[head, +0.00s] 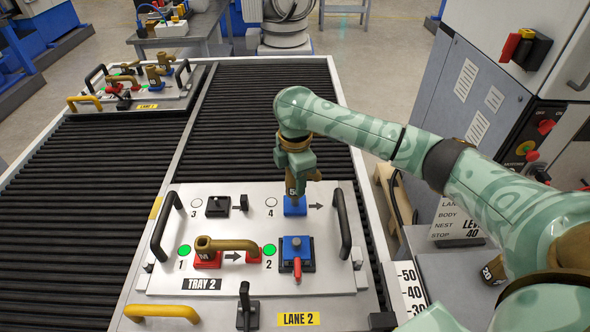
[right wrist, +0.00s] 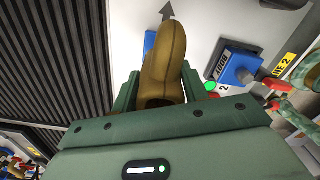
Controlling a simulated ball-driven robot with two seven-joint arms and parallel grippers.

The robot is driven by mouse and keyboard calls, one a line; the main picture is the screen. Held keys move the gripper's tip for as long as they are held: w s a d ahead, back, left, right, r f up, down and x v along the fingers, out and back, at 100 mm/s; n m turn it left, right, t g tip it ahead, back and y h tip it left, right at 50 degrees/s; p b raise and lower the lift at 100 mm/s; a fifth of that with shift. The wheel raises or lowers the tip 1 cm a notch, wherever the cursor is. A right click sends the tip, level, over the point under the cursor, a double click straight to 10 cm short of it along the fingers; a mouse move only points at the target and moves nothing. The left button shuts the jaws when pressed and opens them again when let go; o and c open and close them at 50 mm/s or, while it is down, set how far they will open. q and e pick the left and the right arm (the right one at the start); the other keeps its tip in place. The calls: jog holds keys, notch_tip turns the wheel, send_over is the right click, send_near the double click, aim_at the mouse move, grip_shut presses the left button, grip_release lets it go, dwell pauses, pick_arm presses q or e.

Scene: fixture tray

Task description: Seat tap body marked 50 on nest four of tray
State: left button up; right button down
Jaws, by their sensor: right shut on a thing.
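The brown tap body (head: 292,187) shows a partly hidden mark, of which a 5 can be read. My right gripper (head: 298,166) is shut on it, and the tap body also shows between the fingers in the right wrist view (right wrist: 163,65). Its lower end is at the blue block (head: 295,208) of nest four, on the right of tray two (head: 250,196). I cannot tell whether it rests in the block or is just above. The circle by number 4 is unlit white. My left gripper is not in view.
A brown tap (head: 228,244) lies across nest one, where the lamp is green. Nest two has a blue block (head: 296,245) with a red lever. Black handles (head: 342,220) stand at the tray's sides. Another loaded tray (head: 135,85) stands at the far left.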

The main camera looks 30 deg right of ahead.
jog(key=shift+f, duration=0.5)
dwell(0.4)
jog(key=shift+p, duration=0.65)
jog(key=shift+r, duration=0.1)
dwell(0.4)
jog(key=shift+p, duration=0.7)
dwell(0.3)
jog(key=shift+p, duration=0.6)
jog(key=shift+f+b, duration=0.3)
jog(key=shift+f, duration=1.5)
